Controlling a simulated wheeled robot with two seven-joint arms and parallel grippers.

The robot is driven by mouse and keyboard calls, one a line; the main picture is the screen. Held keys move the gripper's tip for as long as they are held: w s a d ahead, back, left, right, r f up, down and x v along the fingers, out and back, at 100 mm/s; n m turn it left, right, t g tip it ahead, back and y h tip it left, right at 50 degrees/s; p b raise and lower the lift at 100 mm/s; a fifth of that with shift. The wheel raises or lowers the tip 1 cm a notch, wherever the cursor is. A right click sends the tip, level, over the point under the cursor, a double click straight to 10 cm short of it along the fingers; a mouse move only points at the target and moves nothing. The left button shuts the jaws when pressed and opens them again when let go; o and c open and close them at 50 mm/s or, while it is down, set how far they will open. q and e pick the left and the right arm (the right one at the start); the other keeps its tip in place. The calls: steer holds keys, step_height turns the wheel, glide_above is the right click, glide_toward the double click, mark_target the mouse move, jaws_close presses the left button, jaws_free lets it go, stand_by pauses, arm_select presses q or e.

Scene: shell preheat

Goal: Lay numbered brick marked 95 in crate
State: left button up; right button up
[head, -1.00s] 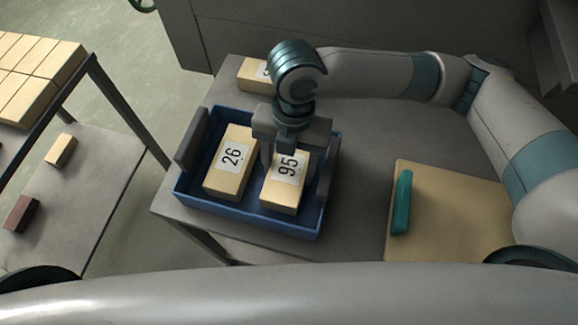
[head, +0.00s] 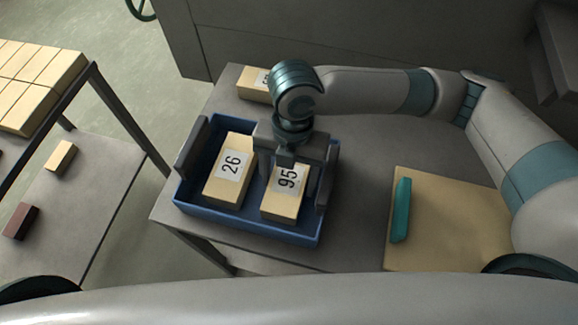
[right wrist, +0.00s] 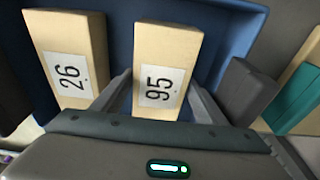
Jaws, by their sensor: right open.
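The brick marked 95 (head: 283,204) lies in the blue crate (head: 245,226), on its right side. It also shows in the right wrist view (right wrist: 166,50), lying on the blue crate floor. The brick marked 26 (head: 226,185) lies in the crate to its left, with a gap between them; it shows in the right wrist view too (right wrist: 72,40). My right gripper (head: 287,172) is over the far part of brick 95. Its fingers (right wrist: 160,95) stand apart on either side of brick 95. My left gripper is not in view.
A tan board (head: 450,240) with a teal bar (head: 401,210) is to the right. The crate has grey end handles (head: 191,147). A rack with tan bricks (head: 35,80) stands left.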

mark_target(290, 172)
step_height(290, 172, up, 12)
steer(key=w+b, duration=0.1)
steer(key=b, duration=0.2)
steer(key=shift+w+d, duration=0.25)
steer(key=shift+w, duration=0.1)
